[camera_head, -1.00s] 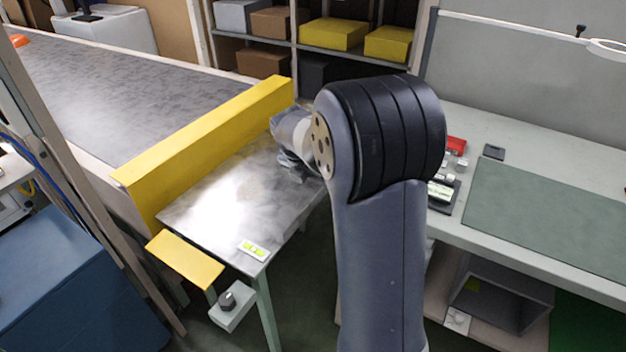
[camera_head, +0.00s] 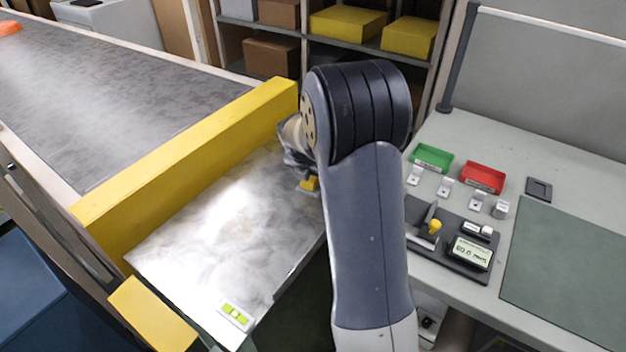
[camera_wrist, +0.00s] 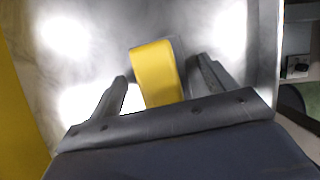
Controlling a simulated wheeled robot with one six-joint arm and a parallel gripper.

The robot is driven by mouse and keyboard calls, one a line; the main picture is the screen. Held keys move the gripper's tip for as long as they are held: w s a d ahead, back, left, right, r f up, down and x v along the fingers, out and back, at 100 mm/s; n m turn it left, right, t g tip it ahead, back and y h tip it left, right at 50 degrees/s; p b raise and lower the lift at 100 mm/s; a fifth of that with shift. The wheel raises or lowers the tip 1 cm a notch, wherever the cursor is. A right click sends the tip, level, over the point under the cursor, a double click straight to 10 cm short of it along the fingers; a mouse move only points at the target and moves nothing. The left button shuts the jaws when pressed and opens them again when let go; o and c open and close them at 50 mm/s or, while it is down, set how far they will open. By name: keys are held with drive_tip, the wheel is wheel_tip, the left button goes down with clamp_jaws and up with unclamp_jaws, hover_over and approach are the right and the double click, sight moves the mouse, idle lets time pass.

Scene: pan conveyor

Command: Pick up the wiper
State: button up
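A yellow block, which looks like the wiper (camera_wrist: 155,72), shows between the fingers of my gripper (camera_wrist: 162,70) in the wrist view. Its lower end is hidden behind the gripper body. The fingers are apart, with a gap on each side of the yellow block. In the head view my gripper (camera_head: 298,163) is mostly hidden behind my arm, low over the far right part of the shiny metal plate (camera_head: 190,240). A small bit of the yellow wiper (camera_head: 309,184) shows just below it. I cannot tell whether any finger touches it.
A yellow barrier (camera_head: 190,165) stands between the plate and the conveyor (camera_head: 120,95). At right, a workbench (camera_head: 560,170) holds a green bin (camera_head: 432,158), a red bin (camera_head: 482,178) and a dark gauge tray (camera_head: 425,250).

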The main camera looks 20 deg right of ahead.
drive_tip(key=c, duration=1)
wheel_tip(320, 180, up, 10)
drive_tip(key=shift+r+p, duration=0.1)
drive_tip(key=shift+p, duration=0.95)
drive_tip(key=shift+c, duration=0.2)
drive_tip(key=o, duration=0.5)
drive_tip(key=c, duration=0.4)
drive_tip(key=shift+o, duration=0.2)
